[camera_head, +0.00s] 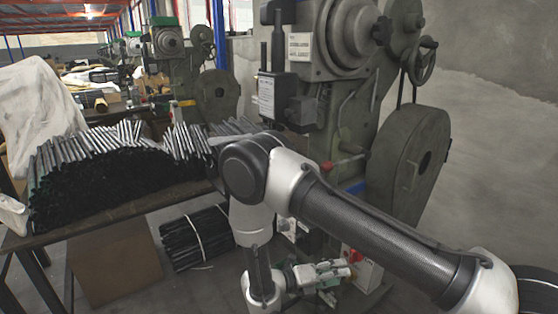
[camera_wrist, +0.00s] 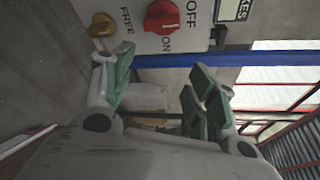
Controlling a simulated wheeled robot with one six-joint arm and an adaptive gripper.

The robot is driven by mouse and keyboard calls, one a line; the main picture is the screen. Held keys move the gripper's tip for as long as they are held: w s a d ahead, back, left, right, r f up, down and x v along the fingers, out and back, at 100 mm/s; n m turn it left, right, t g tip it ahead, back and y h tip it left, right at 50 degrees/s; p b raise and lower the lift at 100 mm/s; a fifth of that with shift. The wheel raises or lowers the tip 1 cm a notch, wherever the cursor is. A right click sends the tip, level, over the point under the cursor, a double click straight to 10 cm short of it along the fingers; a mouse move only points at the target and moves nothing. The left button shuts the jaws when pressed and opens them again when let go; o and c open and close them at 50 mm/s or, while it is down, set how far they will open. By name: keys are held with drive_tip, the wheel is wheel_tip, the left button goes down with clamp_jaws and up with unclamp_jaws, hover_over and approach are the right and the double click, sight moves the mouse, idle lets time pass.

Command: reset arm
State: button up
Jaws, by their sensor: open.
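My arm reaches across the head view and bends down in front of the green-grey rivet press (camera_head: 345,130). My gripper (camera_head: 335,272) is low in front of the press, and its green-padded fingers also show in the wrist view (camera_wrist: 158,90). The fingers are spread apart with nothing between them. In the wrist view a white control panel (camera_wrist: 200,12) is beyond the fingertips. It carries a red knob (camera_wrist: 162,17) marked OFF and ON and a yellow knob (camera_wrist: 101,25) marked FREE. The fingers look apart from both knobs.
A table (camera_head: 120,215) at left holds a big pile of dark metal rods (camera_head: 95,180). A strapped rod bundle (camera_head: 195,238) lies on the floor below. The press's large wheel (camera_head: 408,165) stands behind my forearm. More presses (camera_head: 165,40) stand farther back.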

drive_tip(key=s+d+r+m+g+y, duration=0.1)
drive_tip(key=d+r+m+g+y, duration=0.4)
drive_tip(key=r+m, duration=0.55)
drive_tip(key=s+d+r+m+g+y, duration=0.15)
drive_tip(key=d+r+m, duration=0.55)
drive_tip(key=r, duration=0.7)
drive_tip(key=s+d+r+m+t+y, duration=0.3)
drive_tip(key=s+d+r+m+y, duration=0.1)
drive_tip(key=s+r+m, duration=0.3)
drive_tip(key=s+d+r+m+t+y, duration=0.3)
drive_tip(key=s+r+m+y, duration=0.2)
drive_tip(key=s+r+m, duration=0.2)
drive_tip(key=s+m, duration=0.2)
drive_tip(key=m, duration=0.1)
drive_tip(key=shift+s+d+r+m, duration=0.15)
drive_tip(key=shift+d+r+m, duration=0.05)
drive_tip(key=shift+d+m, duration=0.2)
drive_tip(key=shift+c, duration=0.2)
